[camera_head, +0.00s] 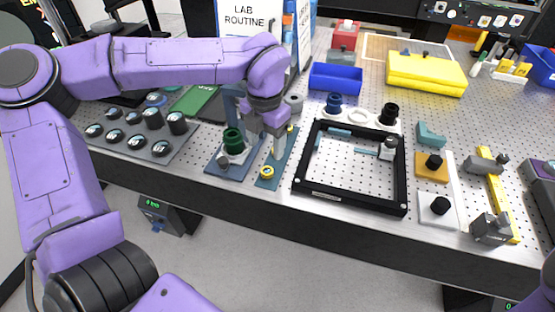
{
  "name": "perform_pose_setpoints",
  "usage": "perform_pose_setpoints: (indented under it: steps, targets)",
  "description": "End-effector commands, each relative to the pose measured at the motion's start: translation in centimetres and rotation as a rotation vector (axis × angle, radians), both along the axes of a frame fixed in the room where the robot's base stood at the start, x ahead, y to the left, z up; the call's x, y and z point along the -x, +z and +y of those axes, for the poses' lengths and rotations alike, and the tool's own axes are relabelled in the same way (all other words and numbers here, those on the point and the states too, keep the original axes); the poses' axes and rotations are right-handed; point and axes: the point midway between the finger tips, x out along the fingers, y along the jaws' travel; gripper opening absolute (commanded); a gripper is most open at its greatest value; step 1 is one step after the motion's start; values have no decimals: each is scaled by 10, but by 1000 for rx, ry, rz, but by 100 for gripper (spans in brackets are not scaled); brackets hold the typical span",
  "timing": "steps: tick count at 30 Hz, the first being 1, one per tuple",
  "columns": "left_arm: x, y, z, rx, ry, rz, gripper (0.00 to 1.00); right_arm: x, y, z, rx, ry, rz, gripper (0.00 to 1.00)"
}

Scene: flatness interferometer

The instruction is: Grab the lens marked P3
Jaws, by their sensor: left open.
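A grey tray (128,153) at the left of the bench holds several dark round pieces with pale marked tops, such as the front-row piece (137,142); they look like the lenses. Their marks are too small to read, so I cannot tell which is P3. My left gripper (278,146) points down over a teal plate with a yellow ring (266,172), right of the tray and well apart from it. It is open, and I see nothing held in it. My right gripper is not in view.
A green cylinder (233,140) on a blue base stands just left of my left gripper. A black square frame (350,199) lies to its right. Blue bins, a yellow box (426,72) and small mounts fill the back and right. A LAB ROUTINE sign (245,17) stands behind.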

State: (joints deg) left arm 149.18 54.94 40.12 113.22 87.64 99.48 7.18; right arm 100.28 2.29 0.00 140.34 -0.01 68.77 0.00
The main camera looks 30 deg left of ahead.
Motion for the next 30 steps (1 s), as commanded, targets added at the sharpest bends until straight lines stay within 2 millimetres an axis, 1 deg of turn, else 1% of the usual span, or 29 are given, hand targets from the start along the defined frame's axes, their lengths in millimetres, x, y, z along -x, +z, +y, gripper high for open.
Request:
perform_pose_setpoints:
  steps: [2,9,11,14,17,19,22,28,29,30]
  targets:
    - [0,-1,-1,16,9,1,65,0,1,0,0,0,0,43]
    - [0,-41,-1,17,7,2,65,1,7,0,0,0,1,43]
    - [0,-47,-1,17,8,1,65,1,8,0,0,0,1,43]
    - [-2,-60,2,17,8,4,65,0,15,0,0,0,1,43]
    - [-5,-78,7,16,9,5,65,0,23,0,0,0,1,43]
    - [-5,-91,7,16,8,3,65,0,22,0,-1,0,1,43]
    - [-6,-100,7,16,8,-1,65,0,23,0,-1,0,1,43]
    - [-6,-101,7,16,8,-2,65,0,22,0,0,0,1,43]
    - [-6,-101,7,16,8,-2,55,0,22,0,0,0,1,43]
    - [-6,-101,7,16,8,-2,42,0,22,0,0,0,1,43]
